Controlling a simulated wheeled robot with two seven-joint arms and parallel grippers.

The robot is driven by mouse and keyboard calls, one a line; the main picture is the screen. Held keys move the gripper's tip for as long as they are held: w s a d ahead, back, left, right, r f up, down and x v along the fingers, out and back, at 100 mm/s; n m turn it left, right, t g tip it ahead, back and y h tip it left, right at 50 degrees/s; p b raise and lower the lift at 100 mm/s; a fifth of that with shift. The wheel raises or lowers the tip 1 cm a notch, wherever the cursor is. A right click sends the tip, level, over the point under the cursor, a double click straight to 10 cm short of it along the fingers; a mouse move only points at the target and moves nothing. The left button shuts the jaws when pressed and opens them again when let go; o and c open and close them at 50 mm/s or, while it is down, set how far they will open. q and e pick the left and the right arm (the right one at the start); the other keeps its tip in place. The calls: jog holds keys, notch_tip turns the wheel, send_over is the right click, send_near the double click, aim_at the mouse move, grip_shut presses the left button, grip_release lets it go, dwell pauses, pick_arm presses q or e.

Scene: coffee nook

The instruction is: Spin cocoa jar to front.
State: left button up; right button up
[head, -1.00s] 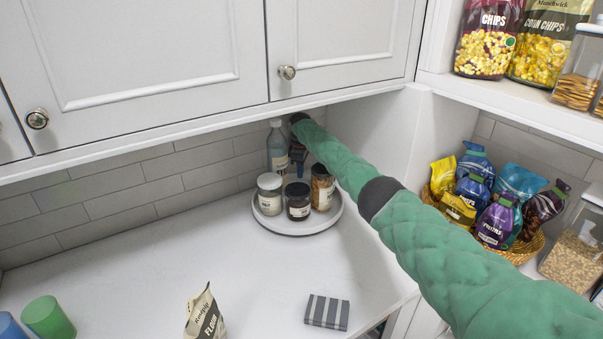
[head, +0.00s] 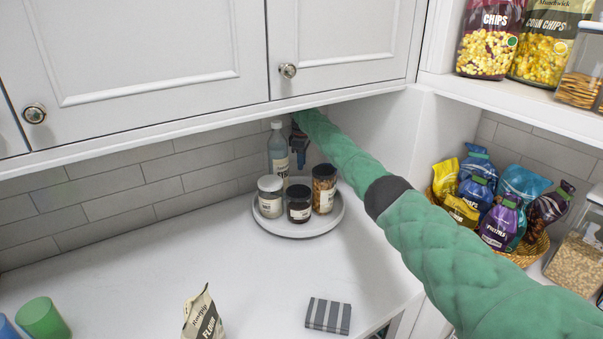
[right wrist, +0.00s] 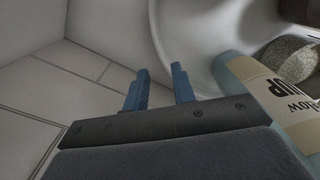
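A round white turntable (head: 337,214) stands on the counter in the back corner. It carries a dark jar with a black lid (head: 299,203), a pale jar with a white lid (head: 271,196), a jar of orange-brown contents (head: 324,188) and a tall bottle (head: 278,148). The labels are too small to read, so I cannot tell for sure which is the cocoa jar. My right gripper (head: 298,152) is behind the jars, right of the bottle. In the right wrist view its blue fingers (right wrist: 160,85) are apart and empty, close to the turntable's rim (right wrist: 200,70); contact is unclear. My left gripper is out of view.
Cabinets (head: 170,60) hang low over the corner, and a side wall (head: 375,140) stands to the right. A flour bag (head: 203,317), a striped cloth (head: 328,315) and a green cup (head: 42,318) are at the front. The counter left of the turntable is clear.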

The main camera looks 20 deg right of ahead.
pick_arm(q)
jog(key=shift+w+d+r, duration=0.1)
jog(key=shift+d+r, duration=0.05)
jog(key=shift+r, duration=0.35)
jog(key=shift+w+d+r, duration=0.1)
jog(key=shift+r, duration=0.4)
pick_arm(e)
jog(key=shift+r, duration=1.15)
jog(key=shift+d, duration=0.1)
jog(key=d+y+p, duration=0.1)
jog(key=s+d+f+n+t+y, duration=0.1)
jog(key=y+p, duration=0.1)
jog(key=y, duration=0.1)
jog(key=shift+s+d+f+t+p, duration=0.2)
jog(key=shift+d+t+p, duration=0.1)
jog(key=shift+d+t, duration=0.1)
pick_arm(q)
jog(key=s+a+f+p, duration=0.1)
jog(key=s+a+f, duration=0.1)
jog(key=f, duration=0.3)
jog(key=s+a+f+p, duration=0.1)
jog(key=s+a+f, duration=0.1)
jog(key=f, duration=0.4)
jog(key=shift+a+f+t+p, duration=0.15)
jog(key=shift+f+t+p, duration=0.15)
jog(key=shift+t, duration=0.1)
pick_arm(e)
jog(key=shift+x, duration=3.45)
